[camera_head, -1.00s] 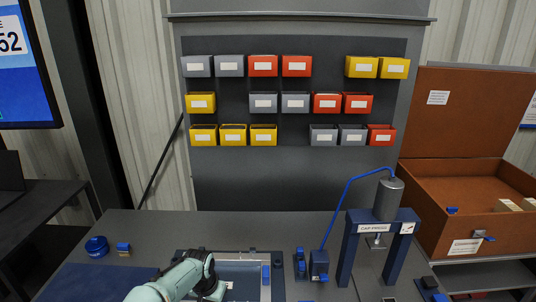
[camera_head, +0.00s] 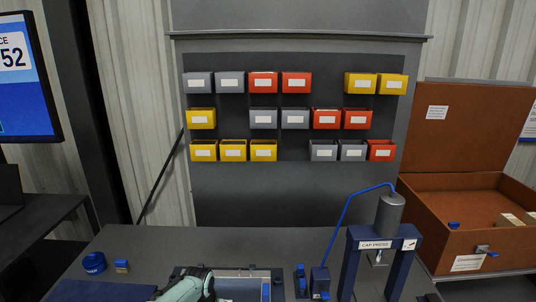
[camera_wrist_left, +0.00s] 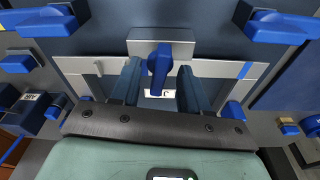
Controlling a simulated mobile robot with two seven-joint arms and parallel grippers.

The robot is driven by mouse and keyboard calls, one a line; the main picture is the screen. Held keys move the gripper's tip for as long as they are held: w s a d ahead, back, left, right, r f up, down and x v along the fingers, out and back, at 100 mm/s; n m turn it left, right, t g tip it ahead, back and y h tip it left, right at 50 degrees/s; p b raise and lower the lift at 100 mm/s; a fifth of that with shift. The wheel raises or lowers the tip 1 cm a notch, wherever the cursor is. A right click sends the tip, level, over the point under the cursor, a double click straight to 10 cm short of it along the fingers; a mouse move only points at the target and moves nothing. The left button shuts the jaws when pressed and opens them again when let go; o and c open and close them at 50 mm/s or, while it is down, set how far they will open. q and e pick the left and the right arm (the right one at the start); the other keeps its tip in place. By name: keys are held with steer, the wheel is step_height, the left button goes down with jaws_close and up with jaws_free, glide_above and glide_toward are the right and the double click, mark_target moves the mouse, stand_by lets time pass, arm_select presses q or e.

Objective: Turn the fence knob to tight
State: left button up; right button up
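In the left wrist view a blue knob (camera_wrist_left: 160,66), a narrow lever shape, stands on a grey block (camera_wrist_left: 175,36). It points down the picture towards my gripper. My left gripper (camera_wrist_left: 158,88) is open, with one dark finger on each side of the knob's lower end. Gaps show between the knob and both fingers. A small white label behind the knob is partly hidden. In the head view my left arm reaches over the fixture (camera_head: 262,272) at the bottom edge; its gripper is not visible there. My right gripper is in neither view.
More blue levers flank the knob at upper left (camera_wrist_left: 42,22) and upper right (camera_wrist_left: 280,27) in the wrist view. The cap press (camera_head: 376,244) stands right of the fixture, and a brown open box (camera_head: 455,225) beyond it. Coloured bins hang on the back panel (camera_head: 260,190).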

arm_select(q)
steer(key=shift+r, duration=0.1)
steer(key=shift+r+p, duration=0.7)
steer(key=shift+r, duration=0.8)
steer(key=shift+w+r+p, duration=0.1)
steer(key=shift+r+p, duration=0.9)
steer(key=shift+r, duration=1.55)
steer(key=shift+f, duration=0.1)
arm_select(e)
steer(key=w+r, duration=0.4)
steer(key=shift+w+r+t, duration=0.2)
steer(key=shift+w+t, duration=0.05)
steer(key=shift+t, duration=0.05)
arm_select(q)
steer(key=shift+s, duration=0.2)
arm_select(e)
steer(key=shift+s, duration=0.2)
